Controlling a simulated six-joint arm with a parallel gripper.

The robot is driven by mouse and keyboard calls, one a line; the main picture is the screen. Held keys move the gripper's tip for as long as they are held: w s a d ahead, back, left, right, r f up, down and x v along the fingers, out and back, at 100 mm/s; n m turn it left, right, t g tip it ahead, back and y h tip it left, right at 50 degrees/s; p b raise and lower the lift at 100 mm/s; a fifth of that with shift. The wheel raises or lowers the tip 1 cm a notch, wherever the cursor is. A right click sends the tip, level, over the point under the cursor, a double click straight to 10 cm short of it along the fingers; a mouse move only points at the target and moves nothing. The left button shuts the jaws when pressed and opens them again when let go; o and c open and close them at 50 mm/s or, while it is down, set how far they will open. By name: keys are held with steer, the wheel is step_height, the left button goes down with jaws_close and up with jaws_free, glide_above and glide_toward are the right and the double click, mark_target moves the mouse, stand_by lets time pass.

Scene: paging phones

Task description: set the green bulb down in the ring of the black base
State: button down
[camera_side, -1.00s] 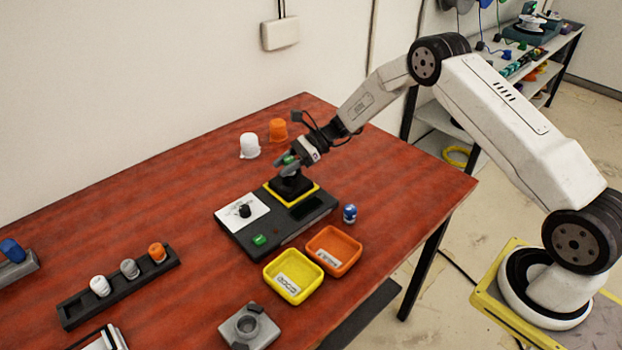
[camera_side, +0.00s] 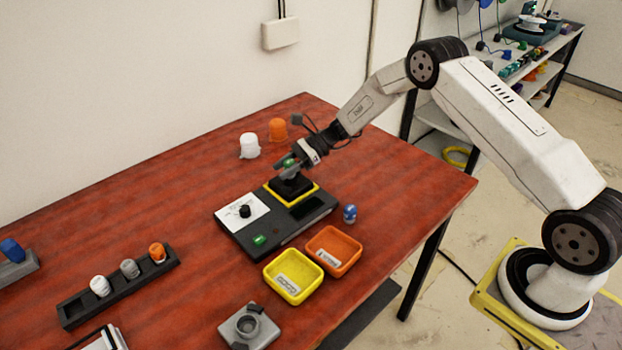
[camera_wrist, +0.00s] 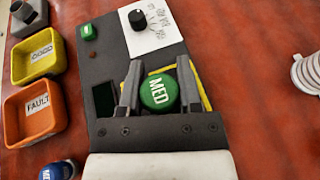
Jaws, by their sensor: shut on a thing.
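The green bulb (camera_wrist: 158,92), marked MED, is between the fingers of my gripper (camera_wrist: 158,88) in the wrist view. My gripper (camera_side: 288,169) is shut on it, and a bit of green (camera_side: 290,162) shows between the fingers in the side view. The black base (camera_side: 291,188) stands on the yellow-edged square of a dark console, directly below my gripper. The fingers and bulb hide its ring, so I cannot tell whether the bulb touches it.
The dark console (camera_side: 262,229) has a knob (camera_side: 245,211) and a green button (camera_side: 259,240). A blue bulb (camera_side: 350,214), an orange tray (camera_side: 333,251) and a yellow tray (camera_side: 293,277) are nearby.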

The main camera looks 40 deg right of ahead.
steer(key=shift+f, duration=0.6)
stand_by(1.2)
jaws_free()
stand_by(0.5)
steer(key=shift+r, duration=0.1)
steer(key=shift+r, duration=2.8)
